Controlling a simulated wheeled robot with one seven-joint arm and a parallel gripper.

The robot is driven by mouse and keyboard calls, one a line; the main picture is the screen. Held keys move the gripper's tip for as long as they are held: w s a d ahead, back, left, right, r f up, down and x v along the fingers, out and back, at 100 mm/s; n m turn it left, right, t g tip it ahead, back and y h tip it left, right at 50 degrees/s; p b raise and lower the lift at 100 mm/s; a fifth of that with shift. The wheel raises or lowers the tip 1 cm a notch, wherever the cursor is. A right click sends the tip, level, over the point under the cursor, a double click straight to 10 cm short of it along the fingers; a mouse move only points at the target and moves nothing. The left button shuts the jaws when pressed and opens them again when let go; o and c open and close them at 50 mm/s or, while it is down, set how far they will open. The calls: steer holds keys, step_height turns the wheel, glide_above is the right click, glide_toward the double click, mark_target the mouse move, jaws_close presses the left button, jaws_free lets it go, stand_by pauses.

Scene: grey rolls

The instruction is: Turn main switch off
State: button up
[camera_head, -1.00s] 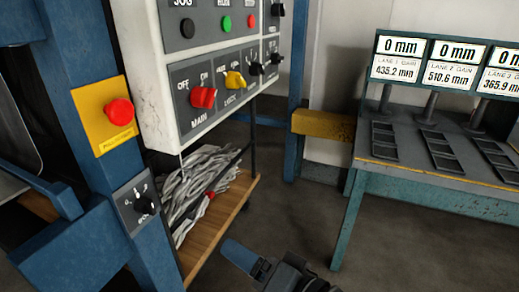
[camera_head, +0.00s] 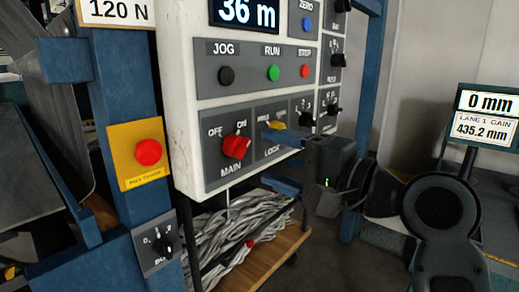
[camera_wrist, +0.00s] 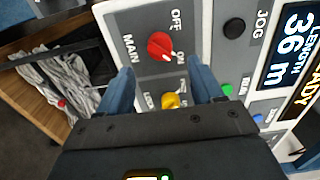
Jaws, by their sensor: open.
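The main switch is a red rotary knob (camera_head: 236,146) on the white control panel (camera_head: 185,110), between OFF on the left and ON on the right. Its pointer is toward ON. In the wrist view the red knob (camera_wrist: 160,46) sits ahead of the fingertips, its white mark toward ON. My gripper (camera_head: 283,160) is open and empty, with blue fingers, to the right of the red knob in front of the panel. In the wrist view the fingers (camera_wrist: 160,80) are apart, with the yellow lock knob (camera_wrist: 170,100) showing between them. I see no contact with the red knob.
The yellow lock knob (camera_head: 278,125) is right of the main switch, partly behind a finger. JOG, RUN and STOP buttons (camera_head: 273,73) sit above. A red button on a yellow plate (camera_head: 148,152) is at left. A wooden shelf with grey strands (camera_head: 235,225) lies below.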

mark_target(245, 150)
steer(key=x, duration=0.6)
steer(key=shift+w+a+p, duration=0.25)
steer(key=shift+a+p, duration=0.1)
steer(key=shift+c, duration=0.2)
steer(key=c, duration=1)
